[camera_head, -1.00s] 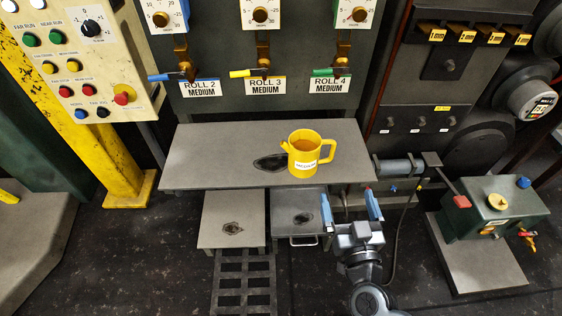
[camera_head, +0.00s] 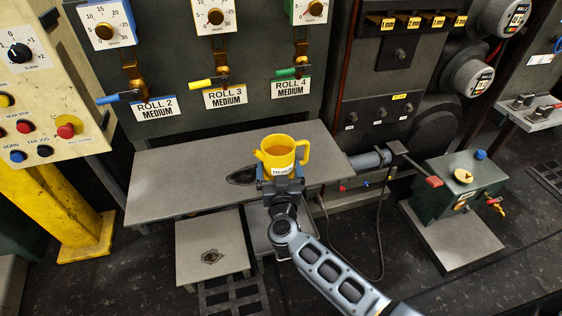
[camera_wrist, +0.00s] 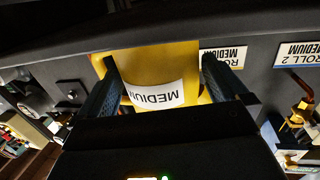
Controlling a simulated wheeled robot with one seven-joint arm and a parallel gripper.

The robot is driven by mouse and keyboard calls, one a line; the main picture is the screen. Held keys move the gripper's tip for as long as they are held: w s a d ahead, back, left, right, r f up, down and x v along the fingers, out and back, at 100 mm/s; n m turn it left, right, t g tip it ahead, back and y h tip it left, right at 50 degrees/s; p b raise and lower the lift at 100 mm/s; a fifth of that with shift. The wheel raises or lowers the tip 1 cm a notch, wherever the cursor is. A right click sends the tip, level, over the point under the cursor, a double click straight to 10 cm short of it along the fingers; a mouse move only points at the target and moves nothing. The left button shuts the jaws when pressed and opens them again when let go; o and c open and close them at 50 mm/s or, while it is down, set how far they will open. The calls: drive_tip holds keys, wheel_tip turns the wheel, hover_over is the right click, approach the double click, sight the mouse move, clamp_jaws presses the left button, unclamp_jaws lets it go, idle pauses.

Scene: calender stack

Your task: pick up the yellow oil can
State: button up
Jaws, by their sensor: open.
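The yellow oil can (camera_head: 279,148) stands upright on the grey shelf, with its spout to the left and its handle to the right. A white label reading MEDIUM is on its front. My gripper (camera_head: 281,177) is at the near side of the can, level with its lower body. In the wrist view the yellow can (camera_wrist: 150,65) fills the space between my two open fingers (camera_wrist: 160,85), one on each side of it. I cannot tell whether either finger touches the can.
The grey shelf (camera_head: 170,185) has a dark stain beside the can. A lower step (camera_head: 212,250) is below it. Levers with ROLL labels (camera_head: 225,97) are on the panel behind. A green box with a red-tipped lever (camera_head: 455,185) stands at right.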

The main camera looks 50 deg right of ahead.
sight(277, 153)
drive_tip(key=x, duration=0.3)
drive_tip(key=shift+w+d+b, duration=0.15)
drive_tip(key=shift+b, duration=0.2)
drive_tip(key=shift+c, duration=0.5)
drive_tip(key=shift+r, duration=0.1)
drive_tip(key=c, duration=1)
